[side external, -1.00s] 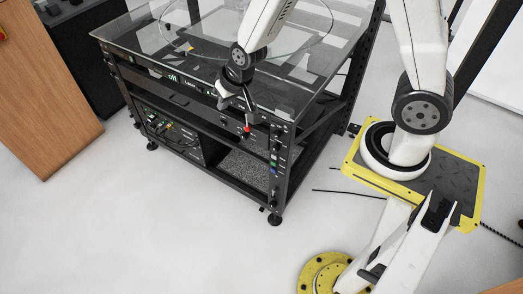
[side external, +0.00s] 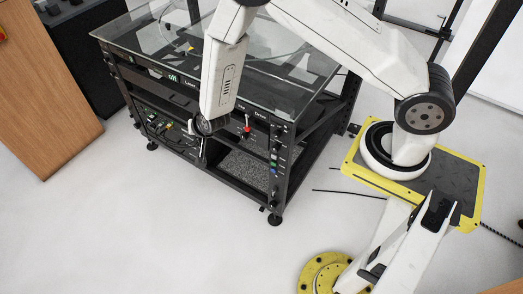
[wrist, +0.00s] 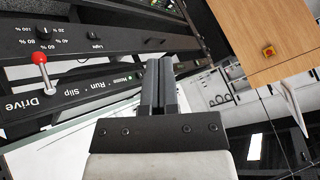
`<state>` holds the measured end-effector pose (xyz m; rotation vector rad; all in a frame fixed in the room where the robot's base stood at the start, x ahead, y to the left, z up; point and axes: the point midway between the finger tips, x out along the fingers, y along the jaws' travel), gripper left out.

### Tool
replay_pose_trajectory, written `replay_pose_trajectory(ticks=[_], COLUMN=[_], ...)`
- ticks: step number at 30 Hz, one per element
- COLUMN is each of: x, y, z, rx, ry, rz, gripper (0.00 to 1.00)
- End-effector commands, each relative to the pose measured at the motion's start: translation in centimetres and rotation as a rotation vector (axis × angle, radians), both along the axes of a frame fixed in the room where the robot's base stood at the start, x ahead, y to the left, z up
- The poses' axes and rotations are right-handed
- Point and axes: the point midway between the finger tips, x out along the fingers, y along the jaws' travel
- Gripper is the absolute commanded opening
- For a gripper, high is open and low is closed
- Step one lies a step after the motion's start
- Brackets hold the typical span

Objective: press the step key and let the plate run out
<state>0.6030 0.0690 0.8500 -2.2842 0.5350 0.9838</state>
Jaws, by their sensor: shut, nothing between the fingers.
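My gripper (wrist: 158,90) is shut and empty in the wrist view, its two dark fingers together beside the black control panel (wrist: 100,84). In the side view the wrist hangs in front of the rack's panel, left of a red-knobbed lever (side external: 247,129). The fingers are hard to make out there. The lever also shows in the wrist view (wrist: 40,58), left of the fingers and apart from them, near "Drive" lettering. Several small coloured keys (side external: 274,165) line the rack's right front post; I cannot tell which is the step key. The plate cannot be made out clearly.
The rack has a glass top (side external: 300,80) and black posts. My arm crosses above its right side. A wooden cabinet (side external: 40,95) stands left; a red button on yellow (wrist: 268,51) shows in the wrist view.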

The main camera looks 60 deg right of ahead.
Motion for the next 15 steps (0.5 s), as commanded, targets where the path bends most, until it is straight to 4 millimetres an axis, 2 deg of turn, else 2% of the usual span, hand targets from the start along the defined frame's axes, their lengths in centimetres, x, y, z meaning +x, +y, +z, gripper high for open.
replay_pose_trajectory(ticks=[1, 9, 15], x=[0.1, 0.4, -0.2], y=[0.1, 0.0, -0.3], z=[-1.1, -5.4, -8.6], rx=[-0.001, -0.01, -0.024], ry=[-0.009, -0.093, -0.155], rz=[-0.021, -0.139, -0.222], gripper=[0.0, 0.0, 0.0])
